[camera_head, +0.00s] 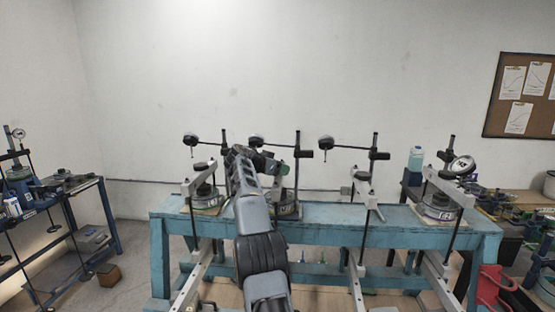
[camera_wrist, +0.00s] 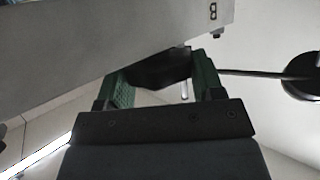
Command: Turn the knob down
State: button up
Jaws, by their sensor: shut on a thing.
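In the wrist view my gripper (camera_wrist: 160,85) has its two green fingers on either side of a dark, rounded part (camera_wrist: 158,68), which looks like the knob. The fingers are shut on it. Its far side is hidden behind a grey beam (camera_wrist: 110,40) marked with a letter, which crosses above the fingers. In the head view my gripper (camera_head: 277,168) is at the middle station on the blue bench (camera_head: 330,213). My arm hides much of that station, and the held knob cannot be made out there.
Dark round heads on thin rods stand above the bench, at left (camera_head: 190,140), middle (camera_head: 256,141) and right (camera_head: 326,142). A dial gauge (camera_head: 462,165) is at the right end. Another blue bench (camera_head: 62,190) stands at far left.

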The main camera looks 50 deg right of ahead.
dwell(0.4)
jog(key=o, duration=0.9)
jog(key=shift+s, duration=0.1)
jog(key=shift+c, duration=0.2)
jog(key=b+v, duration=0.2)
jog(key=v, duration=1.2)
jog(key=shift+d, duration=0.1)
